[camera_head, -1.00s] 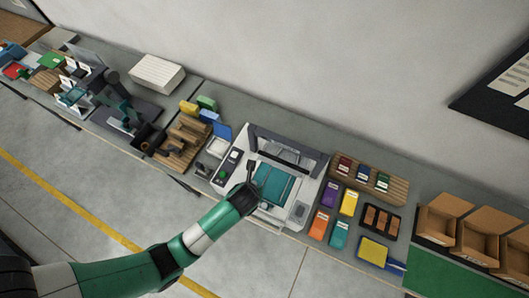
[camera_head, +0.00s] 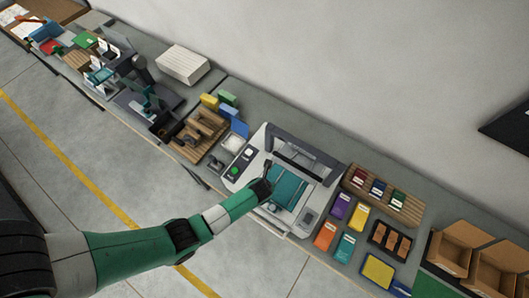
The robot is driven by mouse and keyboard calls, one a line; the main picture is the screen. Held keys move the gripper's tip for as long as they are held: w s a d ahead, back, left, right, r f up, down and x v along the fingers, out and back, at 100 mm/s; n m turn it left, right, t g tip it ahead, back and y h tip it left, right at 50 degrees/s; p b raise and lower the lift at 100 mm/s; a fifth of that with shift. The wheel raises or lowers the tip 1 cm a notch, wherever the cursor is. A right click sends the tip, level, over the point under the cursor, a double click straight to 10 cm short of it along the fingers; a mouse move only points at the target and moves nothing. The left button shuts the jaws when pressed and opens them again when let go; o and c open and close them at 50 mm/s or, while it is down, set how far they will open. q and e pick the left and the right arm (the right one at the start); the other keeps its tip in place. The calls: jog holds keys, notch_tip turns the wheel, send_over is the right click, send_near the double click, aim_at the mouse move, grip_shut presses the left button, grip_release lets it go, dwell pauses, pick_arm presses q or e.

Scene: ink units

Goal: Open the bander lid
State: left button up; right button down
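The bander (camera_head: 234,172) is a pale grey machine in the middle of the bench in the head view. A dark grey frame (camera_head: 309,149) runs along its back edge; I cannot tell whether it is the lid or how far it is tilted. A teal surface (camera_head: 287,188) shows in the middle of the machine. My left gripper (camera_head: 267,168) is over the left side of the bander, beside the teal surface. Its fingers are small and dark, so I cannot tell whether they are open or touching anything. My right gripper is not in view.
Coloured packs (camera_head: 349,216) and a dark tray with brown boxes (camera_head: 390,240) lie right of the bander. A wooden rack (camera_head: 387,192) stands behind them. Wooden trays (camera_head: 200,135) and coloured blocks (camera_head: 209,101) stand left. Cardboard bins (camera_head: 458,247) are at far right.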

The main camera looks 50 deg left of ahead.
pick_arm(q)
grip_shut()
dwell(0.3)
dwell(1.1)
